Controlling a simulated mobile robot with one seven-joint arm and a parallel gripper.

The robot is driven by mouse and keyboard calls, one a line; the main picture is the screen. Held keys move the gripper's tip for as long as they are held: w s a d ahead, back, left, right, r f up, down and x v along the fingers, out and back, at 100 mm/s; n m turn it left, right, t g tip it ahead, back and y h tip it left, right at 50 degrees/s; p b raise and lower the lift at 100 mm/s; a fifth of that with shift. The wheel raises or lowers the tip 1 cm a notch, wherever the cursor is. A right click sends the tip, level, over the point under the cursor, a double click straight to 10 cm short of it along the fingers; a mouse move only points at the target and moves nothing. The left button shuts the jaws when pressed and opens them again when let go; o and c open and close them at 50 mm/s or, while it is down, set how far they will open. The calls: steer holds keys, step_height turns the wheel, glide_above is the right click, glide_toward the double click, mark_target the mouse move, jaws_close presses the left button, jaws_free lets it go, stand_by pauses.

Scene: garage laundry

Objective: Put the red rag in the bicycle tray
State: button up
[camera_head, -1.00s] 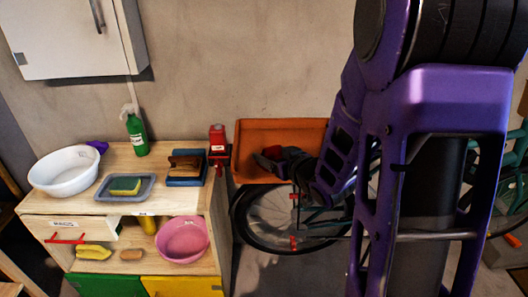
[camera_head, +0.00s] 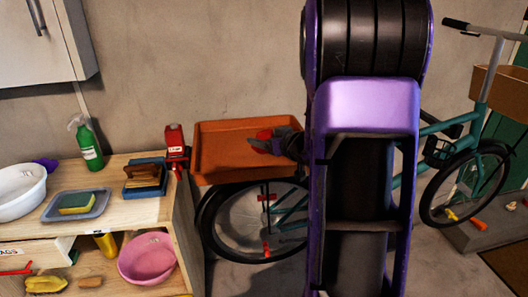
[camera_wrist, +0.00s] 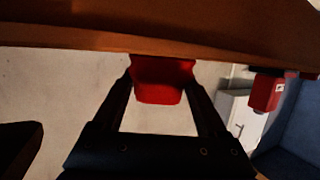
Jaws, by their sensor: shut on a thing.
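The red rag (camera_head: 264,135) shows as a small red patch at my gripper (camera_head: 262,145), in front of the right part of the orange bicycle tray (camera_head: 222,150). In the wrist view the rag (camera_wrist: 160,88) is a flat red piece between the two dark fingertips of my gripper (camera_wrist: 162,76), which is shut on it. The brown-orange edge of the tray (camera_wrist: 150,40) runs across the top of that view, close to the rag. I cannot tell whether the rag touches the tray. My arm hides the tray's right end.
A teal bicycle (camera_head: 440,145) stands behind my arm. The wooden workbench (camera_head: 125,210) at left bears a white bowl (camera_head: 20,192), a green spray bottle (camera_head: 88,145) and a grey sponge dish (camera_head: 76,205). A red vise-like object (camera_head: 175,145) stands beside the tray's left edge.

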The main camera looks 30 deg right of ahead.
steer(key=shift+f+b, duration=0.35)
steer(key=shift+f, duration=1.25)
steer(key=shift+f, duration=0.25)
steer(key=o, duration=1.3)
steer(key=shift+r, duration=0.1)
steer(key=shift+c, duration=0.2)
steer(key=shift+s+r, duration=0.2)
steer(key=shift+r, duration=0.05)
steer(key=p+v, duration=0.1)
steer(key=v, duration=1)
steer(key=shift+s+p, duration=0.25)
steer(key=shift+p, duration=0.1)
steer(key=shift+d+r, duration=0.1)
